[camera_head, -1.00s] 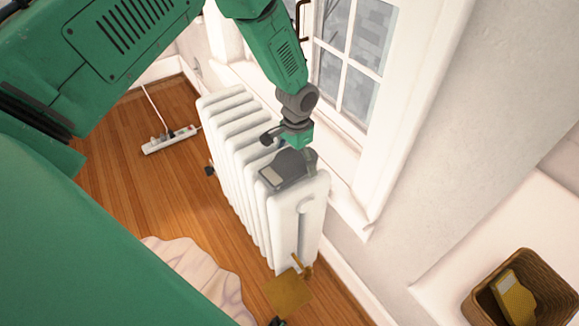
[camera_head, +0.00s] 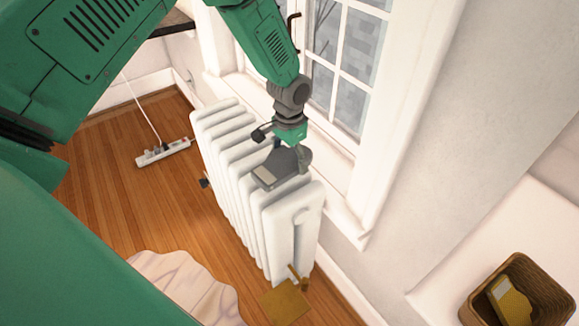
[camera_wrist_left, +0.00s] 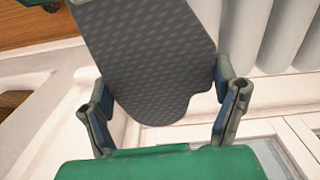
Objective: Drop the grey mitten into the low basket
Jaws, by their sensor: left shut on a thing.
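The grey mitten (camera_head: 286,165) is held by my left gripper (camera_head: 290,148) over the near end of the radiator's top. In the left wrist view the mitten (camera_wrist_left: 150,55), with its patterned grey face, lies between the two fingers of the gripper (camera_wrist_left: 167,100), which is shut on it. I cannot tell exactly how much gap there is between mitten and radiator. The low basket (camera_head: 545,278) is brown wicker and stands at the lower right, apart from the gripper. A mustard-yellow mitten-like item (camera_head: 510,300) lies inside it. My right gripper is not in view.
The white ribbed radiator (camera_head: 283,225) stands below the window (camera_head: 340,60). The basket rests on a white surface (camera_head: 480,240) past the wall. A mustard-coloured flat thing (camera_head: 285,302) is low by the radiator's near end.

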